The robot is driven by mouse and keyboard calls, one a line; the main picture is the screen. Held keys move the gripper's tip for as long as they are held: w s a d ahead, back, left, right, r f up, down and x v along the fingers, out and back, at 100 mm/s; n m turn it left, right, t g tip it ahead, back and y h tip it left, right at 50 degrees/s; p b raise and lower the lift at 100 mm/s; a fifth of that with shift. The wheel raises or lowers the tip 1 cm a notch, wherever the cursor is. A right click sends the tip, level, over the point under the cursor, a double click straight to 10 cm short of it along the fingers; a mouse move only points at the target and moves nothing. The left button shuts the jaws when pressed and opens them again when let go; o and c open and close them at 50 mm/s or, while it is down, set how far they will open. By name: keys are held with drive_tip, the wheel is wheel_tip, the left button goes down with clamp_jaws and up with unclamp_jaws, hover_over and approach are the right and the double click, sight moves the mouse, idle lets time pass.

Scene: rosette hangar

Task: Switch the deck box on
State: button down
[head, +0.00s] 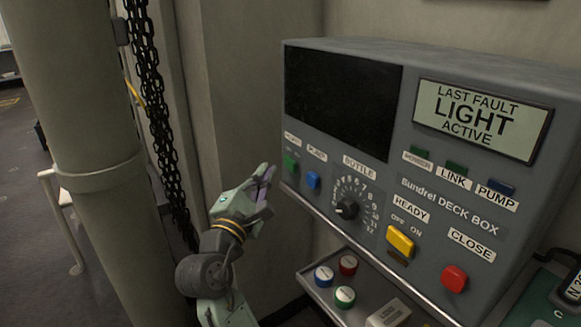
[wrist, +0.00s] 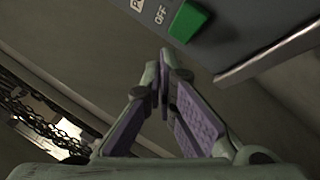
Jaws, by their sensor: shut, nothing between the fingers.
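The deck box (head: 340,135) is a grey console with a dark blank screen (head: 342,98) and a lit display reading "LAST FAULT LIGHT ACTIVE" (head: 481,118). A green rocker switch (head: 291,162) sits at its lower left; in the wrist view the green switch (wrist: 189,21) is at the top with "OFF" beside it. A blue button (head: 312,180), a black dial (head: 347,209), a yellow switch (head: 400,241) marked OFF and ON, and a red button (head: 453,278) follow to the right. My gripper (head: 268,178) is shut and empty, left of the green switch and apart from it; its tips (wrist: 165,55) point toward the box.
A small shelf (head: 375,297) below the box holds blue, red and green round caps and a pale block. A thick pillar (head: 85,130) and a hanging chain (head: 158,110) stand at the left. A dark green case (head: 545,300) is at the lower right.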

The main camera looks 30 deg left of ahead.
sight(285, 161)
drive_tip(key=shift+w+d, duration=0.5)
drive_tip(key=shift+w, duration=0.35)
drive_tip(key=shift+w, duration=0.1)
idle(0.8)
drive_tip(key=shift+w+d+p, duration=0.2)
drive_tip(key=shift+w+p, duration=0.05)
drive_tip(key=shift+p, duration=0.05)
drive_tip(key=shift+w+d+r, duration=0.15)
drive_tip(key=shift+w+d, duration=0.3)
drive_tip(key=shift+w, duration=0.1)
idle(1.0)
drive_tip(key=shift+s+p, duration=0.15)
drive_tip(key=shift+p, duration=0.2)
drive_tip(key=shift+s, duration=0.2)
drive_tip(key=shift+f, duration=0.2)
drive_tip(key=shift+s+a+p, duration=0.15)
drive_tip(key=shift+s+a, duration=0.35)
drive_tip(key=shift+s, duration=0.3)
drive_tip(key=shift+s+a+p, duration=0.1)
drive_tip(key=shift+s+a, duration=0.45)
drive_tip(key=shift+s, duration=0.25)
drive_tip(key=shift+s+a+p, duration=0.15)
drive_tip(key=shift+s+a, duration=0.35)
drive_tip(key=shift+s, duration=0.3)
